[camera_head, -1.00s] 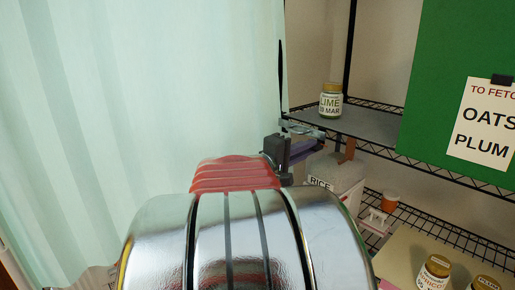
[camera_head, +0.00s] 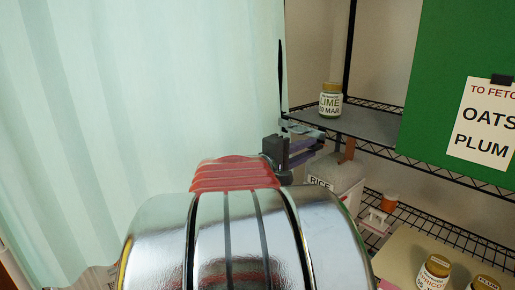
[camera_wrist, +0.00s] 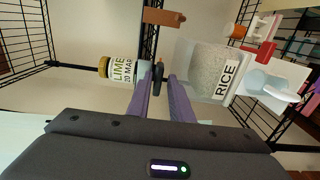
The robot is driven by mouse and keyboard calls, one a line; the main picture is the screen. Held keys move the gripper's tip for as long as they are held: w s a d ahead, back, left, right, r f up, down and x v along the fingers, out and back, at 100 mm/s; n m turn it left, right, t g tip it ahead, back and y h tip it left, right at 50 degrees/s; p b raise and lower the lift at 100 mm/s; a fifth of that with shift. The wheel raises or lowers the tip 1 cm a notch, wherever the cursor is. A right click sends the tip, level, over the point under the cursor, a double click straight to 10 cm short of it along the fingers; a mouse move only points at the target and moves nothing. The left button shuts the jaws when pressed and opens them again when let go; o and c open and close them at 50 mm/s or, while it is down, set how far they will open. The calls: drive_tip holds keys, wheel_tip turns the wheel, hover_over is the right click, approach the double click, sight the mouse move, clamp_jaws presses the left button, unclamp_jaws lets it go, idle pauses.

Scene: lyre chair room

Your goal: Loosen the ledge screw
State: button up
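My gripper (camera_wrist: 158,82) reaches forward with two purple fingers, spread apart with a gap between them. It also shows side-on in the head view (camera_head: 313,148), by the curtain's edge. A small dark knob-like piece (camera_wrist: 158,70) with an orange-brown tip lies in line with the gap, near the fingertips; it may be the ledge screw, but I cannot tell for sure. Whether it touches a finger is unclear. A pale, see-through ledge-like piece (camera_head: 302,130) shows just above the gripper in the head view.
A lime jar (camera_head: 330,101) stands on the upper wire shelf (camera_head: 375,128). A rice container (camera_head: 335,175) is below and beyond the gripper. A brown block (camera_wrist: 164,17) sits ahead. A green board (camera_head: 450,60) is at right, a pale curtain (camera_head: 140,90) at left.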

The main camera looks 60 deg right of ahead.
drive_tip(key=shift+o, duration=0.9)
drive_tip(key=shift+r, duration=0.1)
drive_tip(key=v, duration=1.4)
drive_tip(key=shift+w+d, duration=0.15)
